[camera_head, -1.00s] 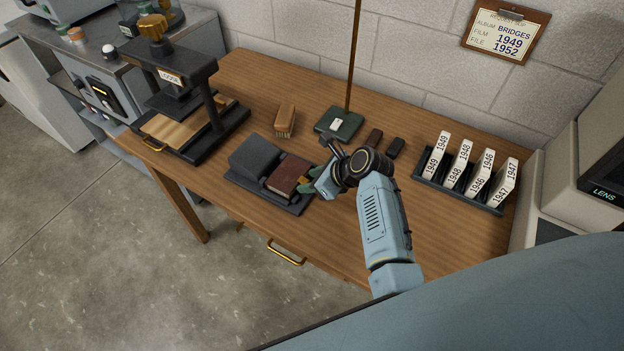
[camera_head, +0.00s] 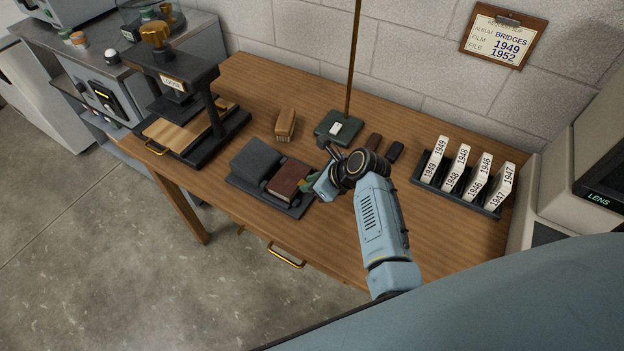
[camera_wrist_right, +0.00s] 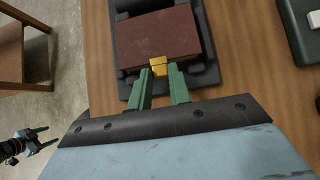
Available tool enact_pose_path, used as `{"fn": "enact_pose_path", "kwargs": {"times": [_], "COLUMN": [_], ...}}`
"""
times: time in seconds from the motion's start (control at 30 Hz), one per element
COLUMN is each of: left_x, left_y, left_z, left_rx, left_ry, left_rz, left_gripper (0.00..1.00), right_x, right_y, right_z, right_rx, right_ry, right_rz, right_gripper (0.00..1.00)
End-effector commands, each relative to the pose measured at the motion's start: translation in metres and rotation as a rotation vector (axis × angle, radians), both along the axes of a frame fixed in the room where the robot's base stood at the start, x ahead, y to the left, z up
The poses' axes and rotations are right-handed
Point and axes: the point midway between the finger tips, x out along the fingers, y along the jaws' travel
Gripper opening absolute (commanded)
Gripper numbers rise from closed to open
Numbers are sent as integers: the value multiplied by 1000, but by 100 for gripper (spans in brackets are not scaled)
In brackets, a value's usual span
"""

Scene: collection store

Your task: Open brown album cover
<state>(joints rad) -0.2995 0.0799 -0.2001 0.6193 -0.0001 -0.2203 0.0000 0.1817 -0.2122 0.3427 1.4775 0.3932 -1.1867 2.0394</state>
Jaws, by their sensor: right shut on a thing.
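The brown album (camera_head: 290,177) lies closed in a dark cradle (camera_head: 293,209) on the wooden bench. It also shows in the right wrist view (camera_wrist_right: 157,35), with a yellow tab (camera_wrist_right: 158,61) at its near edge. My right gripper (camera_head: 307,184) is at the album's right edge. In the right wrist view its green fingers (camera_wrist_right: 160,72) are shut on the yellow tab, one finger on either side. My left gripper (camera_wrist_right: 40,138) shows at the lower left of the right wrist view, away from the album, with its fingers apart and empty.
A grey padded block (camera_head: 256,157) adjoins the album on the left. A brush (camera_head: 285,123) and a green stand base (camera_head: 338,126) with a tall rod are behind. A press (camera_head: 205,95) stands left, a rack of dated cards (camera_head: 460,184) right. The bench front right is clear.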

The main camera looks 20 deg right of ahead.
Motion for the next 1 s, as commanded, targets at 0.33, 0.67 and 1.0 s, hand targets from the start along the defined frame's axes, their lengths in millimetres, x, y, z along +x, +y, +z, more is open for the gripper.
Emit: {"fn": "enact_pose_path", "kwargs": {"times": [0.33,0.67,1.0], "left_x": [1,1,1], "left_y": [-1,-1,-1], "left_z": [63,103,116], "left_rx": [0,-1,-1], "left_ry": [-2,-3,-2], "left_rz": [0,1,1], "left_gripper": [65,65,65], "right_x": [4,12,22], "right_y": [5,10,17], "right_z": [24,39,50], "right_rx": [-89,-196,-308], "right_ry": [118,255,395], "right_rz": [3,3,3], "right_gripper": [0,0,0]}}
